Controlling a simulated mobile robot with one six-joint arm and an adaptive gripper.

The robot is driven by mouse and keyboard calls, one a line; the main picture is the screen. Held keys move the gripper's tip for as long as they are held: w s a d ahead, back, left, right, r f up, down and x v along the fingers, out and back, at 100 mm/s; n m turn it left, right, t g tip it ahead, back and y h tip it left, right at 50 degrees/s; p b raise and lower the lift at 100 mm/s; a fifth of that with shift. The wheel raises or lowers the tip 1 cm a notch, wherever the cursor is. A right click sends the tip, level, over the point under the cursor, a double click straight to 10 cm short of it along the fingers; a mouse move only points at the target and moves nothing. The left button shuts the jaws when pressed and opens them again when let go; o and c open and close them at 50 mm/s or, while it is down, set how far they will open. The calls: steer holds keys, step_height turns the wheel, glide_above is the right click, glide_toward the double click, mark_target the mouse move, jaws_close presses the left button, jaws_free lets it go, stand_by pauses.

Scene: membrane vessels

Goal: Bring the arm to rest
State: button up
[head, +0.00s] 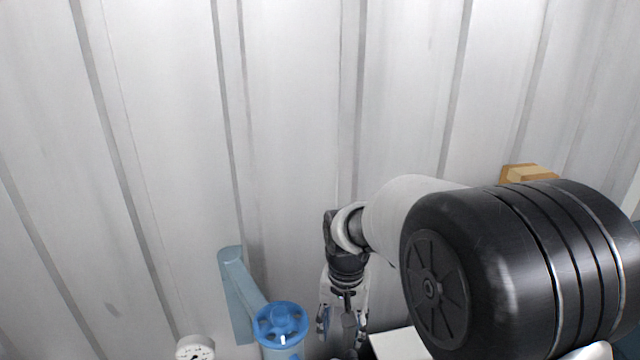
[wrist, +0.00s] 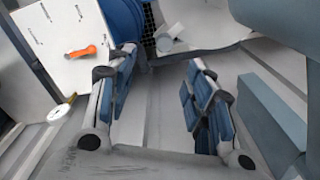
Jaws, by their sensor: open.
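My gripper (head: 342,318) hangs down near the bottom middle of the head view, in front of the corrugated wall and to the right of a blue handwheel (head: 281,324). In the wrist view my gripper (wrist: 160,75) shows two blue-padded fingers spread apart with nothing between them. The arm bends down to it from a large black joint at the right of the head view, which hides what lies behind.
A light blue pipe (head: 238,290) rises beside the handwheel, and a white gauge (head: 195,348) sits further left. A tan block (head: 528,173) shows behind my arm. In the wrist view, an orange handle (wrist: 82,51) is on a white panel (wrist: 62,30) at upper left.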

steer(key=s+d+r+n+t+b, duration=0.1)
steer(key=s+d+r, duration=0.2)
steer(key=s, duration=0.4)
steer(key=s+d+r+t+b, duration=0.1)
steer(key=s+d+r, duration=0.2)
steer(key=s, duration=0.5)
steer(key=s+d+r+n+t+b, duration=0.1)
steer(key=s+d+r+t, duration=0.1)
steer(key=s, duration=0.6)
steer(key=shift+s+d+r+n, duration=0.2)
steer(key=shift+d+r+n, duration=0.1)
steer(key=shift+d+r, duration=0.2)
